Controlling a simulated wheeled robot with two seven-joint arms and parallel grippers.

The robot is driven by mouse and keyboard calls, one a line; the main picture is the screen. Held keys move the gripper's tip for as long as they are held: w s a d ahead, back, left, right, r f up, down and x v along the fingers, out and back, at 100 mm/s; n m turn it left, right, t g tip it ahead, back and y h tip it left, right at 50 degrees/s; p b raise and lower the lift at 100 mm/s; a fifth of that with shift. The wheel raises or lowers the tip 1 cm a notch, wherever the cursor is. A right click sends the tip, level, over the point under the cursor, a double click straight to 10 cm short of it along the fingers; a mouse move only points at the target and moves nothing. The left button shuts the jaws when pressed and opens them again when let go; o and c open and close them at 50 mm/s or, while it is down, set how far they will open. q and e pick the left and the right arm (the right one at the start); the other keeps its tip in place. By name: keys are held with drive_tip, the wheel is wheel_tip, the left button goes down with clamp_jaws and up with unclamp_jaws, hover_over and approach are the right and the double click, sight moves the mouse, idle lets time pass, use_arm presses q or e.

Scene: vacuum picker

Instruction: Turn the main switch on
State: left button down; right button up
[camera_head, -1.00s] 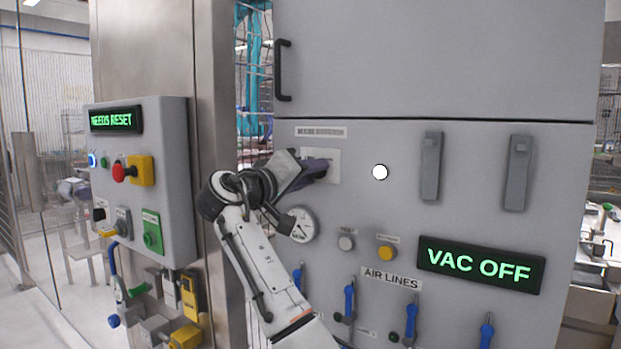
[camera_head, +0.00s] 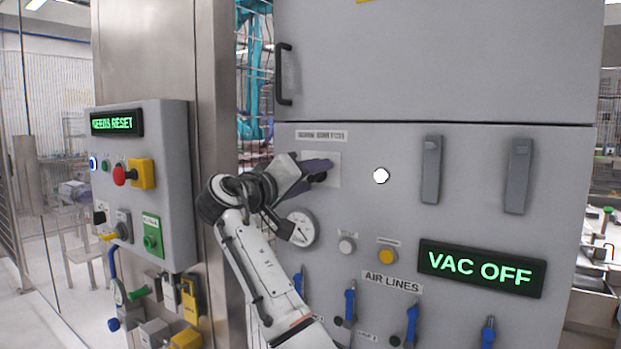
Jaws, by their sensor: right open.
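A pale square plate (camera_head: 334,172) is on the grey cabinet front, below a small label (camera_head: 321,136) too blurred to read surely. It may be the main switch's plate; any knob or lever on it is hidden by my gripper. My right gripper (camera_head: 324,172) is open, with its dark fingers at the plate. I cannot tell whether they touch or surround anything there. The display (camera_head: 481,268) at lower right of the cabinet reads VAC OFF. My left gripper is not in view.
A round gauge (camera_head: 301,228) sits just below my gripper. A white knob (camera_head: 347,246), a yellow button (camera_head: 387,256) and blue-handled air line valves (camera_head: 350,303) are lower. Two grey handles (camera_head: 431,170) are to the right. A control box (camera_head: 178,150) reading NEEDS RESET stands left.

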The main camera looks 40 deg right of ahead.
drive_tip(key=b+v, duration=0.1)
drive_tip(key=v, duration=0.9)
drive_tip(key=shift+a, duration=0.15)
drive_tip(key=shift+f, duration=0.1)
